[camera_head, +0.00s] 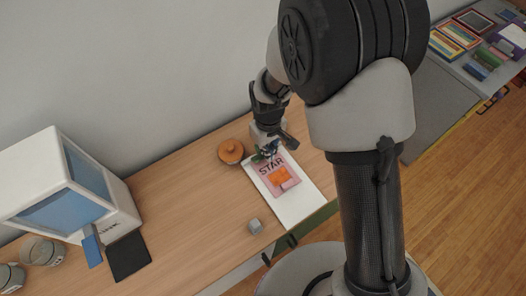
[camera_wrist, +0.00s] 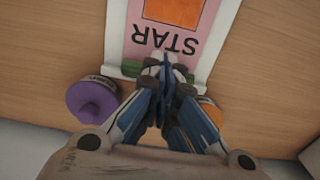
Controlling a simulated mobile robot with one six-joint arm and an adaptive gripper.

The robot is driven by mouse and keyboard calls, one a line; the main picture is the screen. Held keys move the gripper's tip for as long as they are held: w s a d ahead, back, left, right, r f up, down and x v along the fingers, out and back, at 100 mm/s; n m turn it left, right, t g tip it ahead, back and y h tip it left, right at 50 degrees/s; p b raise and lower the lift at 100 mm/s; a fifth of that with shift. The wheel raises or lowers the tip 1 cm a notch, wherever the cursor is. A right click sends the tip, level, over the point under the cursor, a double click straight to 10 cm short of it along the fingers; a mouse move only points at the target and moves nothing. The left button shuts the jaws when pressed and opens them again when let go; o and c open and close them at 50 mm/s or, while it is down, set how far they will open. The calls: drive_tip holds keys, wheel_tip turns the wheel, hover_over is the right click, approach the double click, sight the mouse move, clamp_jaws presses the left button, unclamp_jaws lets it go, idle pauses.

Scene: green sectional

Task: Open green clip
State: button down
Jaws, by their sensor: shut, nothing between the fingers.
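A white clipboard (camera_head: 309,206) lies on the wooden desk and holds a pink sheet marked STAR (camera_head: 274,167). The sheet is upside down in the wrist view (camera_wrist: 170,40). The green clip (camera_head: 258,158) is at the clipboard's end nearest the wall. In the wrist view, green parts of the clip (camera_wrist: 131,69) show on both sides of my fingertips, and its middle is hidden behind them. My gripper (camera_wrist: 165,66) is shut and empty, its tips over the middle of the clip. I cannot tell whether they touch it. In the head view my gripper (camera_head: 268,148) partly covers the clip.
An orange round object (camera_head: 231,151) stands close beside the clip end; a purple round object (camera_wrist: 92,100) stands on the other side. A small grey cube (camera_head: 255,226) lies near the desk's front edge. A computer (camera_head: 75,190) stands left.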

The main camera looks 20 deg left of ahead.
drive_tip(key=shift+s+d+r, duration=0.1)
drive_tip(key=shift+s+d+r+p, duration=0.4)
drive_tip(key=shift+s+d+r, duration=0.1)
drive_tip(key=shift+d, duration=0.1)
drive_tip(key=shift+r+p, duration=2.25)
drive_tip(key=shift+r, duration=0.7)
